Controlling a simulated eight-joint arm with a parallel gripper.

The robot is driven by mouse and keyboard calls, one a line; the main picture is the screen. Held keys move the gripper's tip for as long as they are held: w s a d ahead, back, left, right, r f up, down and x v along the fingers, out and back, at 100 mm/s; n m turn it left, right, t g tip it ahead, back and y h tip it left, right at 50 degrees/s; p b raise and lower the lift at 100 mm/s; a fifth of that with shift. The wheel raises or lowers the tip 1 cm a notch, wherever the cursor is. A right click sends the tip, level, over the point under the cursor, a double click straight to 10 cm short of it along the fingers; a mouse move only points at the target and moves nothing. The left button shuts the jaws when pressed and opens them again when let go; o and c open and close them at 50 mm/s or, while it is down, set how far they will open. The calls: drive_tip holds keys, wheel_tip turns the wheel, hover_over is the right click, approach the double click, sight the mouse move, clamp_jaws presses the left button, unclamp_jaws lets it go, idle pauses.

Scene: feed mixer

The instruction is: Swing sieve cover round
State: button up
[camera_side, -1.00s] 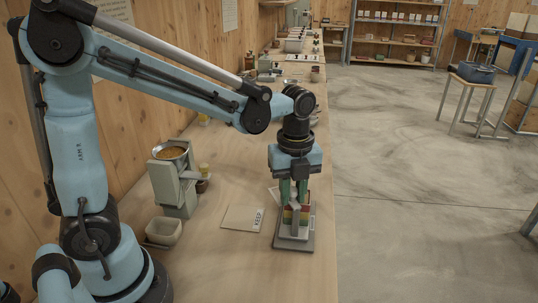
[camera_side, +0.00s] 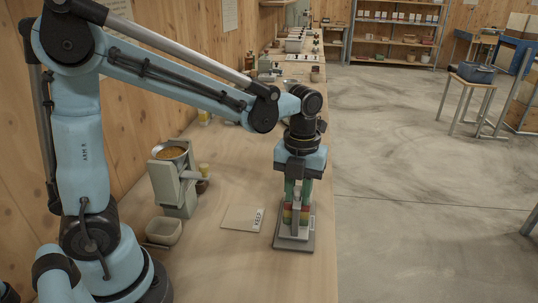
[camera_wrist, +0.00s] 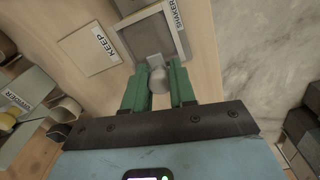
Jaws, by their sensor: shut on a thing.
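The shaker (camera_wrist: 184,35) stands near the table's right edge, a squarish grey unit with a label reading SHAKER. In the side view its flat grey base (camera_side: 292,243) shows under my gripper. A grey rounded knob or handle (camera_wrist: 158,80), seemingly part of the sieve cover, sits between my green fingers in the wrist view. My gripper (camera_wrist: 158,86) points down over the shaker and is shut on this grey part. It also shows in the side view (camera_side: 297,202). Red, yellow and green bands show around the fingertips there. The fingers hide much of the cover, so its exact angle is unclear.
A card marked KEEP (camera_side: 243,218) lies flat to the left of the shaker. The table's right edge is close to the shaker.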

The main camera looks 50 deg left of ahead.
drive_tip(key=o, duration=0.9)
drive_tip(key=shift+r, duration=3)
drive_tip(key=n, duration=0.1)
drive_tip(key=s+n, duration=0.1)
drive_tip(key=shift+a+r+n+t, duration=0.1)
drive_tip(key=shift+a+n+t, duration=0.1)
drive_tip(key=shift+n+t, duration=0.1)
drive_tip(key=s+a+n+t, duration=0.1)
drive_tip(key=s+n+t, duration=0.1)
drive_tip(key=n, duration=0.7)
drive_tip(key=s+a+f+n+t, duration=0.1)
drive_tip(key=s+n+t, duration=0.1)
drive_tip(key=n, duration=0.7)
drive_tip(key=s+a+f+n+t, duration=0.1)
drive_tip(key=s+n+t, duration=0.1)
drive_tip(key=n, duration=0.6)
drive_tip(key=shift+s+a+n+t, duration=0.25)
drive_tip(key=shift+n+t, duration=0.05)
drive_tip(key=shift+n, duration=0.1)
